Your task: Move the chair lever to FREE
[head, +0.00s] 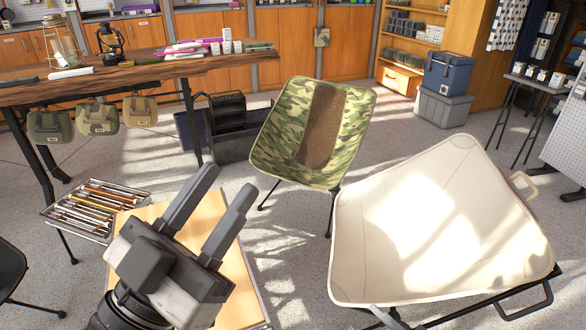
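A camouflage chair (341,115) with a brown centre panel stands on thin dark legs in the middle. A large cream chair (400,225) fills the lower right; part of its black frame (526,301) shows below the seat. A tan loop (523,186) shows at its right edge. I cannot make out a lever or a FREE marking on either chair. My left gripper (226,184) is at lower left, above a light wooden surface, its two dark fingers apart with nothing visible between them. It is left of the cream chair and apart from it in the picture. My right gripper is not in view.
The light wooden surface (248,290) lies under my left gripper, beside a tray of metal tools (62,207). A wooden table (150,72) with hanging pouches stands at left. A dark crate (228,148) sits behind. Grey floor (285,225) shows between the wooden surface and the chairs.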

